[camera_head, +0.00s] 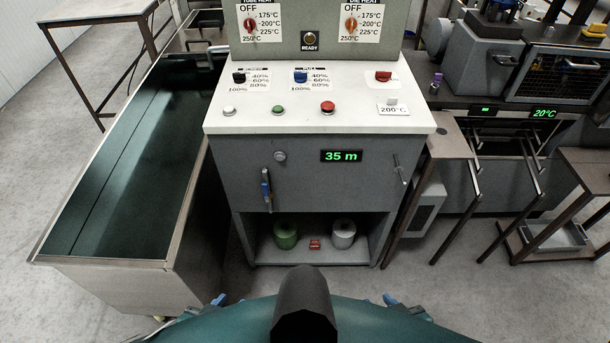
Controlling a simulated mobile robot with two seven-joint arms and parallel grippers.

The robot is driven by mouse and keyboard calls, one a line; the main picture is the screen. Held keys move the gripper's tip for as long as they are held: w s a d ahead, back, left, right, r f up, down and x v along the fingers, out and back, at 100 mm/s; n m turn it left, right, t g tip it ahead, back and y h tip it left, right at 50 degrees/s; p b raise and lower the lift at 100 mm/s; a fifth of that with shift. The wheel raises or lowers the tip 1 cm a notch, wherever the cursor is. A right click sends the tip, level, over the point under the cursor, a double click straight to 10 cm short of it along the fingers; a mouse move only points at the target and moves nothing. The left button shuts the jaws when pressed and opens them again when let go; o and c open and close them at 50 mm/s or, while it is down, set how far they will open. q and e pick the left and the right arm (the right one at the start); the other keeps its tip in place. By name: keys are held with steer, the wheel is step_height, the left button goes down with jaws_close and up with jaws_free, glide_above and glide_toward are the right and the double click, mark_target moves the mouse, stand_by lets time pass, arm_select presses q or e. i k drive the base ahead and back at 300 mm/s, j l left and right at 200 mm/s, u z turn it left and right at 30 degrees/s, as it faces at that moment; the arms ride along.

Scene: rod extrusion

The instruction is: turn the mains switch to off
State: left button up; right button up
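The grey control console stands in front of me with a white sloped panel (320,120). A red knob (383,76) sits at the panel's right; its label is too small to read, so I cannot tell if it is the mains switch. A blue-handled lever (266,188) hangs on the cabinet front at left, and a thin metal handle (399,170) is at right. No mains marking is readable on either. Neither gripper can be made out; only my own teal body and small blue parts show at the bottom edge.
Black (239,77) and blue (301,76) knobs and green (278,110) and red (327,107) buttons share the panel. Two heat dials (250,24) (351,24) stand above. A long water trough (130,160) flanks the left; machine benches (450,135) flank the right.

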mark_target(381, 75)
steer(key=i+l+z, duration=0.3)
steer(key=l, duration=0.25)
steer(key=i+l+z, duration=0.25)
steer(key=i+l, duration=0.1)
steer(key=l, duration=0.1)
